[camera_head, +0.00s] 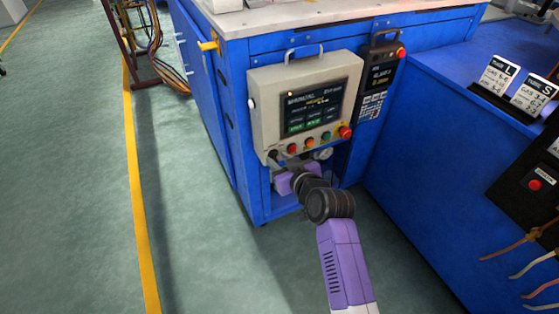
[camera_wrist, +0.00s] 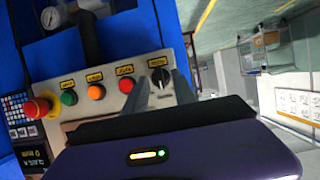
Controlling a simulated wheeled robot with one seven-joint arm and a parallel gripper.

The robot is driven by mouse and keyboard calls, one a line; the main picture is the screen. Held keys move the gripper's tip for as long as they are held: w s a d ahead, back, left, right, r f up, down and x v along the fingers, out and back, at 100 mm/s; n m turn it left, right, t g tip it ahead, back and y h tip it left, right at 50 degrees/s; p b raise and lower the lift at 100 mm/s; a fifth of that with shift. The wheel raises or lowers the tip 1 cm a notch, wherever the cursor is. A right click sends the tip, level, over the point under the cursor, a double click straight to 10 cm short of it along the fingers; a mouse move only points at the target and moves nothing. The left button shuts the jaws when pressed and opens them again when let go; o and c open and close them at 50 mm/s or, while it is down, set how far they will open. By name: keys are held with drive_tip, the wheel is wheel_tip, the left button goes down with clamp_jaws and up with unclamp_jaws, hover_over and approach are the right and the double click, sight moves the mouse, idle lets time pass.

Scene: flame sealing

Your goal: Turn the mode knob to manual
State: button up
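In the head view the knob (camera_head: 273,155) is a dark spot at the panel's lower left corner. The fingertips are just below the knob in the wrist picture, roughly one to each side. I cannot tell whether they touch it. The knob's pointer setting is too small to read.
The beige control panel (camera_head: 257,112) has a lit screen (camera_head: 318,106). Orange (camera_wrist: 96,91), red (camera_wrist: 126,85) and green (camera_wrist: 68,97) buttons and a red emergency stop (camera_wrist: 37,108) line its lower edge. A gauge (camera_wrist: 50,18) sits near the knob's row. Open floor lies left.

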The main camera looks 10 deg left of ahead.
drive_tip(key=p+v, duration=0.2)
drive_tip(key=v, duration=0.5)
drive_tip(key=shift+s+d, duration=0.15)
drive_tip(key=shift+s, duration=0.05)
drive_tip(key=shift+r, duration=0.1)
